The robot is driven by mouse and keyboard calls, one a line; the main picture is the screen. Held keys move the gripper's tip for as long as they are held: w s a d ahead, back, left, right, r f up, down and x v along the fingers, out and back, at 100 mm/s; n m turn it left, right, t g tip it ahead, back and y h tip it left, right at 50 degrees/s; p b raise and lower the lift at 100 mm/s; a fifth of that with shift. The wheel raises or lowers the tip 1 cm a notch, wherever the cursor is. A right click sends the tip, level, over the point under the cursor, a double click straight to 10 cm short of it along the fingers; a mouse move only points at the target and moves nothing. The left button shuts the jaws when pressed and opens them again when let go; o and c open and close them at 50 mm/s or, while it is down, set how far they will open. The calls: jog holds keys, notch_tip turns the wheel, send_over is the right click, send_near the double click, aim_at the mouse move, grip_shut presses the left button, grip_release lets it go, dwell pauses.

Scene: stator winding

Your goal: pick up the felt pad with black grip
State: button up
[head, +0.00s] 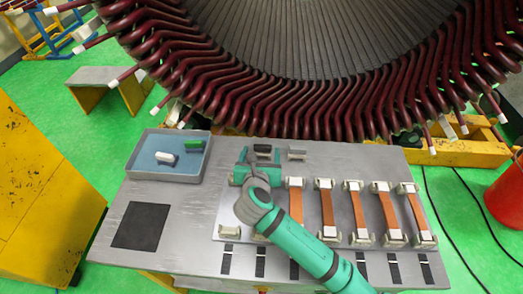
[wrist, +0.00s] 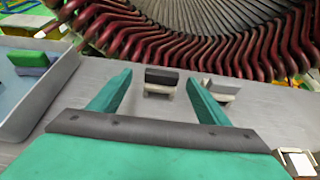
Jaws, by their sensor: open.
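The felt pad with black grip (wrist: 161,77) stands on the table beyond my gripper, its dark grip above a cream lower part. It also shows in the head view (head: 262,149), at the back of the table. My gripper (wrist: 159,86) is open, with one finger to each side of the pad in the wrist view. The pad appears ahead of the fingertips, and I see no contact. In the head view my gripper (head: 243,172) is just in front of the pad, which is partly hidden.
A similar pad with a grey top (head: 297,153) stands to the right. A blue-lined tray (head: 150,172) at left holds a green-topped block (head: 193,145) and a pale block (head: 166,158). The large stator (head: 300,110) rises behind. Several orange strips (head: 327,208) lie at right.

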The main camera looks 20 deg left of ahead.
aim_at(263, 150)
jog(key=shift+x, duration=1.35)
jog(key=shift+d+r, duration=0.1)
jog(key=shift+d, duration=0.05)
jog(key=c, duration=1.2)
jog(key=shift+o, duration=0.2)
